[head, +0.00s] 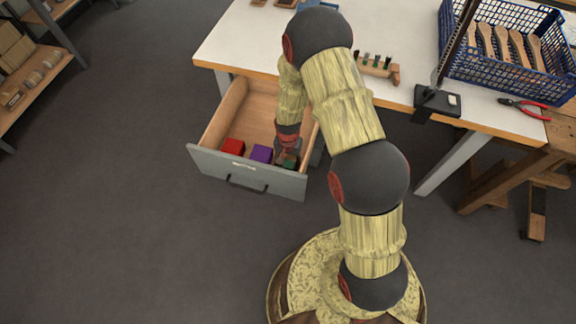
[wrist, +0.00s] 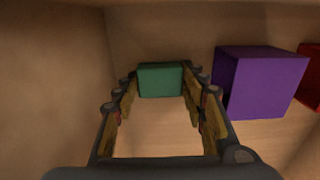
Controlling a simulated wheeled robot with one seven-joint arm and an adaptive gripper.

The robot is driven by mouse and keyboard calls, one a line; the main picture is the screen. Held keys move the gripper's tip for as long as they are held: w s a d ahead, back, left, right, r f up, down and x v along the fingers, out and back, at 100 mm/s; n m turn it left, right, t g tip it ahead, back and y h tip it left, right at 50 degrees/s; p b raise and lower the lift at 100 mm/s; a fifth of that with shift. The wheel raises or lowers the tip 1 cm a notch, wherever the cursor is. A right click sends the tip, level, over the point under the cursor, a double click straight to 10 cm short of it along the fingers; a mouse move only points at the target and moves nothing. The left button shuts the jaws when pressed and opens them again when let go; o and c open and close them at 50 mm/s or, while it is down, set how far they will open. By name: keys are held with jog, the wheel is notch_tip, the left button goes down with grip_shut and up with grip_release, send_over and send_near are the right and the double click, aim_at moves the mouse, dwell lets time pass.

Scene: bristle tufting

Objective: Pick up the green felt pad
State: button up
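The green felt pad (wrist: 160,80) is a small green block in the open drawer, and in the wrist view it shows between the tips of my gripper (wrist: 158,88). The fingers stand on either side of it, open; I cannot tell whether they touch it. In the head view my gripper (head: 287,152) reaches down into the drawer's front right corner, and only a dark green bit of the pad (head: 289,163) shows below it.
The drawer (head: 245,174) is pulled out under the white table (head: 240,38). A purple block (wrist: 258,82) lies beside the green pad, with a red block (head: 233,147) beyond it. Drawer walls stand close to my gripper. A blue crate (head: 520,75) is on the table.

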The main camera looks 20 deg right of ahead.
aim_at(288, 164)
jog(key=c, duration=0.4)
jog(key=shift+c, duration=0.2)
jog(key=shift+r, duration=0.1)
notch_tip(288, 164, up, 18)
jog(key=p, duration=0.6)
jog(key=o, duration=0.4)
jog(key=c, duration=0.4)
